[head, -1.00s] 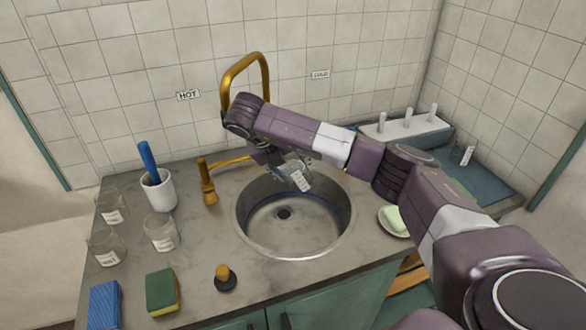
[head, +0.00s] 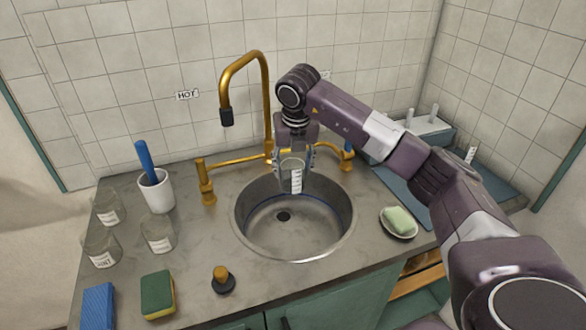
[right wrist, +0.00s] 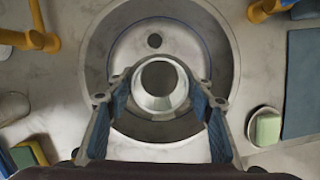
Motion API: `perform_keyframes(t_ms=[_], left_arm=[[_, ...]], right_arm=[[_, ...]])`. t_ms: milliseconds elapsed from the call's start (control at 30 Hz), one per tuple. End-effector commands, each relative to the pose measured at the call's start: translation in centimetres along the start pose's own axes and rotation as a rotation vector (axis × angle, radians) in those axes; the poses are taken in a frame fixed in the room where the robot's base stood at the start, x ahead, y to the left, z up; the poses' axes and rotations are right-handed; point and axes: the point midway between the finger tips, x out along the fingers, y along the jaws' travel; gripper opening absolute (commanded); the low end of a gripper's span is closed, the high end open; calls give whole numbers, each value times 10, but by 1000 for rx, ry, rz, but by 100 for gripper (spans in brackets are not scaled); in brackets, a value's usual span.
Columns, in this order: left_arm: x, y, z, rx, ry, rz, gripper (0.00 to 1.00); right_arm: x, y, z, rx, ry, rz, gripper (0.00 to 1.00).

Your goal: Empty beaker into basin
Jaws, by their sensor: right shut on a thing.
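The beaker (head: 291,178) is clear with a white label and looks about upright over the back part of the round metal basin (head: 262,232). My right gripper (head: 294,166) is shut on the beaker, with one finger on each side. In the right wrist view the gripper's blue-padded fingers (right wrist: 164,112) flank the beaker (right wrist: 160,101), which is seen end-on above the basin (right wrist: 222,62). I cannot tell whether anything is in the beaker. The basin's drain shows, with a thin blue line around its inner wall. My left gripper is not in view.
A brass faucet (head: 266,95) rises behind the basin, close to my right arm. Glass jars (head: 158,233), a white cup (head: 157,191) and a sponge (head: 158,294) stand left. A soap dish (head: 398,223) is right. The counter in front of the basin is mostly clear.

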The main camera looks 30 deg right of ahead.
Motion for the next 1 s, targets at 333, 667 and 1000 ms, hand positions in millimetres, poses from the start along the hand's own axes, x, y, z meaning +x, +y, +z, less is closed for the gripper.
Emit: perform_keyframes(t_ms=[333,667,1000], left_arm=[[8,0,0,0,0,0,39],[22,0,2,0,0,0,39],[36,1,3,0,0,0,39]], right_arm=[[8,-4,-3,0,-1,-1,11],[25,-15,-11,0,-2,-1,11],[42,-26,-19,0,-2,-2,11]])
